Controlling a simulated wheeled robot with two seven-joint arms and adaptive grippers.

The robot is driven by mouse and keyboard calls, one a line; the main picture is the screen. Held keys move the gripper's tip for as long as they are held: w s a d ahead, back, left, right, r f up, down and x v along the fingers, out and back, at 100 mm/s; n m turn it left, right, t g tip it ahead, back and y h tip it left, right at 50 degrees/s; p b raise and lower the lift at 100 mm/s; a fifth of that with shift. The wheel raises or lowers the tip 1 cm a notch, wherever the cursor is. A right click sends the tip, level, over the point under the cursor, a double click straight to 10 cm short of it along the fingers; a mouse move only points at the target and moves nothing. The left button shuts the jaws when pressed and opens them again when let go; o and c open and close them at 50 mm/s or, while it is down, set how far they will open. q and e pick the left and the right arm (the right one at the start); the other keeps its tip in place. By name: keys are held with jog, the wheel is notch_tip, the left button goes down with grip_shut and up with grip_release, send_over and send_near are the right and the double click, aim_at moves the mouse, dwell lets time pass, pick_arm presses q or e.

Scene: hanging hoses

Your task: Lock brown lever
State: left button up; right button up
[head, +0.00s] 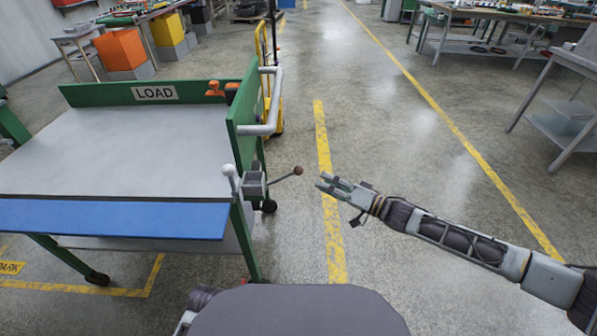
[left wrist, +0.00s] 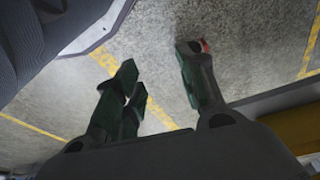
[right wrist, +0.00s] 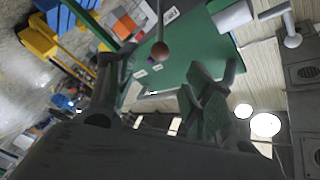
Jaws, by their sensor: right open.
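The brown lever (head: 298,170) is a thin rod with a round brown knob, sticking out to the right from a grey block on the green cart's side. My right gripper (head: 324,183) is open and empty, just right of the knob and apart from it, pointing at it. In the right wrist view the brown knob (right wrist: 160,50) shows ahead, between the spread fingers (right wrist: 168,72). My left gripper (left wrist: 158,85) shows only in the left wrist view, fingers apart, nothing between them, over the floor.
A white-knobbed lever (head: 230,172) stands left of the block. The green cart (head: 110,150) marked LOAD has a grey top, and a grey handle (head: 273,105) juts from its side. A yellow trolley (head: 276,110) stands behind. The floor around my right arm is clear.

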aim_at(299, 170)
jog(key=shift+b+x, duration=1.2)
jog(key=shift+x, duration=4.2)
jog(key=shift+w+a, duration=0.1)
pick_arm(q)
jog(key=r, duration=0.3)
jog(key=shift+w+d+r+t, duration=0.1)
jog(key=shift+d+r+t, duration=0.2)
jog(key=shift+d+r, duration=0.1)
jog(key=shift+w, duration=0.1)
pick_arm(e)
jog(key=shift+c, duration=0.4)
pick_arm(q)
jog(key=shift+w, duration=0.1)
pick_arm(e)
grip_shut()
